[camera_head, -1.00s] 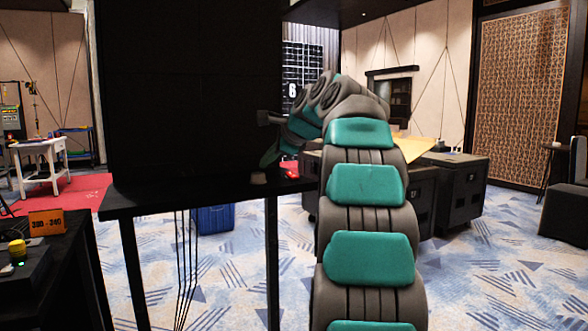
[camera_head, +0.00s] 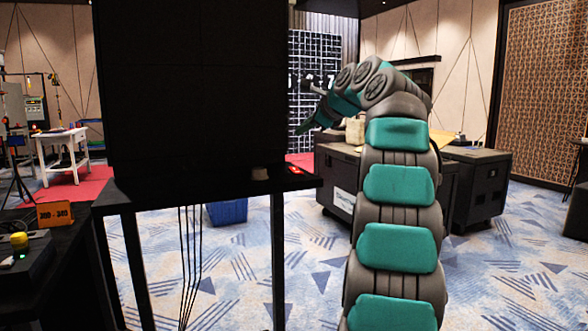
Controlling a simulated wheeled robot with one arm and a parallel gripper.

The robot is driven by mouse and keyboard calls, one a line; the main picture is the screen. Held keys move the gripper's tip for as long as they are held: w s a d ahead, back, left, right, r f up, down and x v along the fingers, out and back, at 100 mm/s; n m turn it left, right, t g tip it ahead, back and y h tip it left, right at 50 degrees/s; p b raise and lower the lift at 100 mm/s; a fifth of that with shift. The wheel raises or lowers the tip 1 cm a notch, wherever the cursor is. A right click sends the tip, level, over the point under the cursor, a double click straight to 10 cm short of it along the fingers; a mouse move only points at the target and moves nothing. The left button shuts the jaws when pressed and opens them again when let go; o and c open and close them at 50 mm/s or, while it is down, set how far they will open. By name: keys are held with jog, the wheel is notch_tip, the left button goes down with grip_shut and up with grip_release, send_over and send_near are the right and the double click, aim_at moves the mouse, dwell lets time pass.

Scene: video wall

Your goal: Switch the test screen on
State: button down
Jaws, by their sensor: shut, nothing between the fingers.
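The large dark screen panel (camera_head: 190,85) stands at the left and centre of the view, black and unlit. Below it is a black ledge (camera_head: 150,188) on thin legs. A small red-lit part (camera_head: 294,168) lies near the ledge's right end, with a small grey knob (camera_head: 259,173) to its left. My gripper (camera_head: 303,127) is to the right of the panel and above the ledge's right end, apart from both. It points left and down, is shut and holds nothing. Its fingertips are small and dark in this view.
At the left, a black table holds a box with a yellow knob (camera_head: 19,240) and a green light, and an orange sign (camera_head: 55,213). A blue bin (camera_head: 227,212) is under the ledge. Dark cases (camera_head: 480,185) stand behind my arm. Carpet at the right is clear.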

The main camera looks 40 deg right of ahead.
aim_at(298, 171)
jog(key=shift+w+d+f, duration=0.1)
jog(key=shift+w+f, duration=0.2)
jog(key=shift+f, duration=0.6)
jog(key=shift+w+d+f, duration=0.1)
jog(key=shift+w+f, duration=0.15)
jog(key=shift+f, duration=0.65)
jog(key=shift+w+f+b, duration=0.25)
jog(key=shift+f+b, duration=0.7)
jog(key=shift+b, duration=0.3)
jog(key=shift+w+f+b, duration=0.15)
jog(key=shift+w+f, duration=0.1)
jog(key=shift+f, duration=0.35)
jog(key=shift+w+f+b, duration=0.15)
jog(key=shift+w+f, duration=0.05)
jog(key=shift+f, duration=0.35)
jog(key=shift+d+f, duration=0.1)
jog(key=shift+w+d+f, duration=0.1)
jog(key=shift+f, duration=0.3)
jog(key=shift+w+f+p, duration=0.15)
jog(key=shift+f+p, duration=0.15)
jog(key=shift+f, duration=0.05)
jog(key=shift+r, duration=0.1)
